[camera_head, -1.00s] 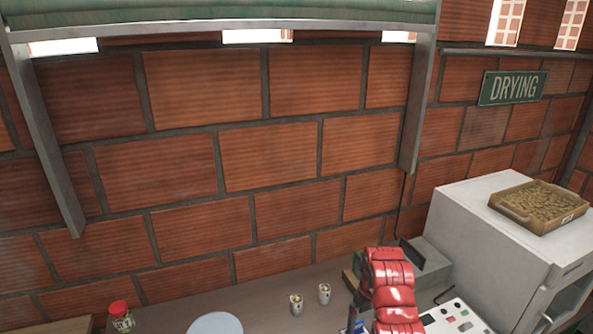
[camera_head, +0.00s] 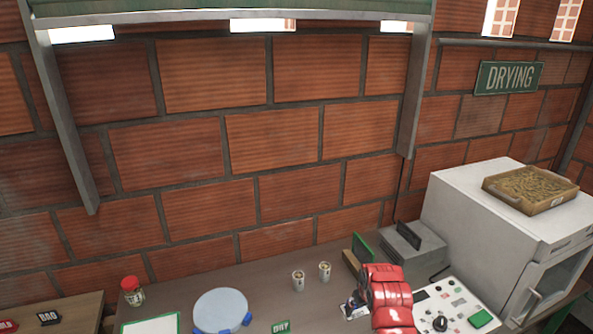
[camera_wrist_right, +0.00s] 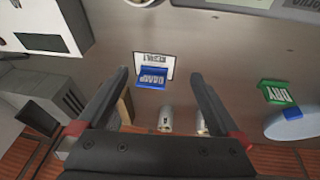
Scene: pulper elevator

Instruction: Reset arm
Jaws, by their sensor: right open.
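My right arm shows red in the head view, and its gripper (camera_head: 355,305) is low over the table, left of the control panel. In the right wrist view the dark fingers of my right gripper (camera_wrist_right: 158,78) are spread apart with nothing held between them. Beyond them a blue sign (camera_wrist_right: 151,80) stands by a white card (camera_wrist_right: 168,62) on the table. The fingers look apart from both. My left gripper is in neither view.
Two small cups (camera_head: 298,281) stand behind a round pale disc (camera_head: 220,308) and a green DRY sign (camera_head: 281,327). A red-lidded jar (camera_head: 132,291) is at the left. A control panel (camera_head: 455,303) and a white drying oven (camera_head: 480,215) with a tray (camera_head: 530,190) stand right.

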